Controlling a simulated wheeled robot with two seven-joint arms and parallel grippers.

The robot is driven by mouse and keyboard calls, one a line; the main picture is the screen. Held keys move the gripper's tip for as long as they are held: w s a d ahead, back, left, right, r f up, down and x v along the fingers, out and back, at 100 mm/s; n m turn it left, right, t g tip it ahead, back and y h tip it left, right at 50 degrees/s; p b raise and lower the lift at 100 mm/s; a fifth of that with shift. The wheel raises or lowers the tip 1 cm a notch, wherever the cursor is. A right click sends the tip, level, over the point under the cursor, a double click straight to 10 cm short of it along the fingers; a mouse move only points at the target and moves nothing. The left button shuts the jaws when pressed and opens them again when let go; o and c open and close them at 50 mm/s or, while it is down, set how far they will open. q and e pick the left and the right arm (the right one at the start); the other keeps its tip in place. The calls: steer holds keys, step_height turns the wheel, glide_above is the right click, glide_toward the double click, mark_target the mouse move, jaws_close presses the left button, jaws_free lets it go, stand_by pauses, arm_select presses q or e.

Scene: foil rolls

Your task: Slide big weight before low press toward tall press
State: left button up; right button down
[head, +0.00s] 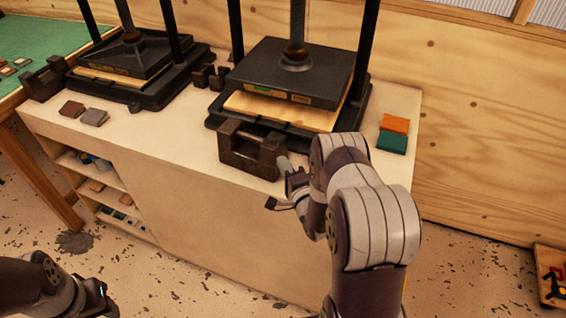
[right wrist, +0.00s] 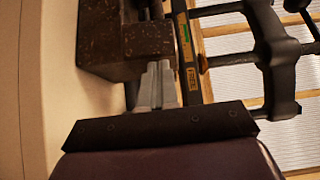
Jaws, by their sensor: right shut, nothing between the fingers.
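A big dark weight (head: 238,158), a block with two uprights and a bar between them, stands on the bench directly before the right press (head: 300,70). A similar dark weight (head: 42,82) stands by the left press (head: 130,55). I cannot tell which press is the low one. My right gripper (head: 284,164) is shut and empty at the right side of the weight. In the right wrist view, its closed fingers (right wrist: 157,85) are right against or very close to the weight (right wrist: 125,45); contact is unclear. My left gripper (head: 98,298) is at the lower left, away from the bench, its fingers unclear.
Small dark weights (head: 208,76) stand between the presses. Brown and grey pieces (head: 94,117) lie on the bench before the left press. Orange (head: 395,123) and green (head: 392,143) blocks lie at the right end. The bench top (head: 165,135) left of the weight is clear.

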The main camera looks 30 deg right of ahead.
steer(key=shift+w+a, duration=0.15)
steer(key=shift+w, duration=0.05)
steer(key=b, duration=0.8)
glide_toward(227, 140)
steer(key=w, duration=0.4)
steer(key=w+a+b, duration=0.2)
steer(key=w+b, duration=0.1)
steer(key=w+a+b, duration=0.3)
steer(key=w, duration=0.1)
steer(key=w+a+f+b, duration=0.1)
steer(key=w+a+b, duration=0.1)
steer(key=w+b, duration=0.1)
steer(key=shift+w+a+b, duration=0.2)
steer(key=shift+w+b, duration=0.05)
steer(key=shift+b, duration=0.05)
steer(key=w+a+b, duration=0.2)
steer(key=w+a, duration=0.1)
steer(key=shift+w+r, duration=0.2)
steer(key=shift+w, duration=0.1)
steer(key=shift+w+r+p, duration=0.15)
steer(key=shift+r+p, duration=0.1)
steer(key=shift+p, duration=0.15)
steer(key=shift+d+f, duration=0.1)
